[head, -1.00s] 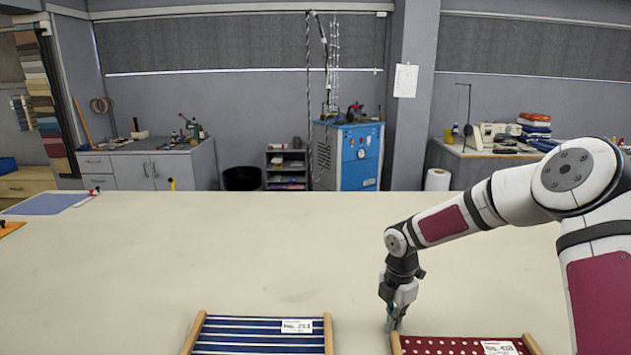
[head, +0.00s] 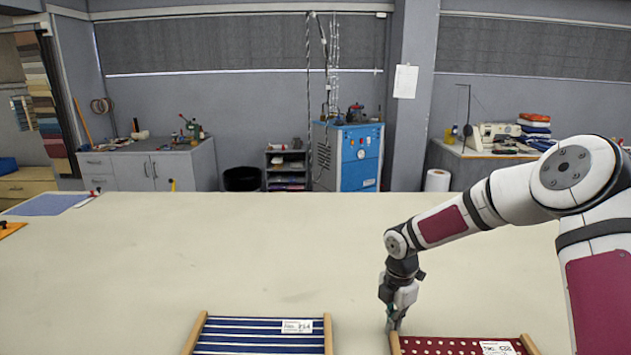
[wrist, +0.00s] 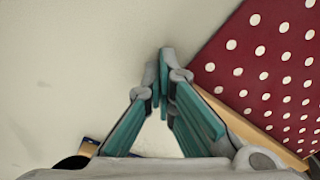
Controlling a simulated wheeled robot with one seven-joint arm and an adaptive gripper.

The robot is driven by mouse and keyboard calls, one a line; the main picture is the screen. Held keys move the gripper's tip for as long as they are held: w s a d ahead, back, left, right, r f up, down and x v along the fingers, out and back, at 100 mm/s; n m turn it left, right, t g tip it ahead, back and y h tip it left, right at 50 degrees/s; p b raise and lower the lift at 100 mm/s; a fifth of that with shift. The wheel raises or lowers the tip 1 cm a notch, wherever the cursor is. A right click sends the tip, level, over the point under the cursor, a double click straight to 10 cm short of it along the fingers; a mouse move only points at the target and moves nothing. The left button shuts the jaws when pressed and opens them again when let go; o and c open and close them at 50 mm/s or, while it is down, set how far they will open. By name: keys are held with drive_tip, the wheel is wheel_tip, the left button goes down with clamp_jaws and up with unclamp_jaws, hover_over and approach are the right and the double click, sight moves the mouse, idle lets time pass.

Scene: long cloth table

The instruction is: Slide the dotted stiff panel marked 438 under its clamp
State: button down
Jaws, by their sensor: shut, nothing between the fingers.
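The dotted panel (head: 455,346), dark red with white dots, lies at the front right of the table between wooden side rails. It bears a white label (head: 496,348) too blurred to read surely. In the wrist view the dotted panel (wrist: 262,62) fills the upper right, with a wooden rail (wrist: 240,121) along its left edge. My gripper (head: 393,328) is shut and empty, pointing down at the left rail's far end. In the wrist view its fingertips (wrist: 165,58) meet just left of the panel, over bare cloth. I cannot tell whether they touch the rail. No clamp is clearly identifiable.
A blue-and-white striped panel (head: 260,333) with wooden rails lies left of my gripper. A blue sheet (head: 48,204) and an orange piece (head: 8,228) lie at the table's far left. The middle of the cloth table (head: 230,250) is clear.

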drive_tip(key=shift+s+p, duration=0.4)
drive_tip(key=shift+s, duration=0.35)
drive_tip(key=shift+w+r, duration=0.35)
drive_tip(key=shift+r, duration=0.6)
drive_tip(key=shift+w+r, duration=0.35)
drive_tip(key=shift+r, duration=0.6)
drive_tip(key=shift+w+r, duration=0.35)
drive_tip(key=shift+r, duration=0.75)
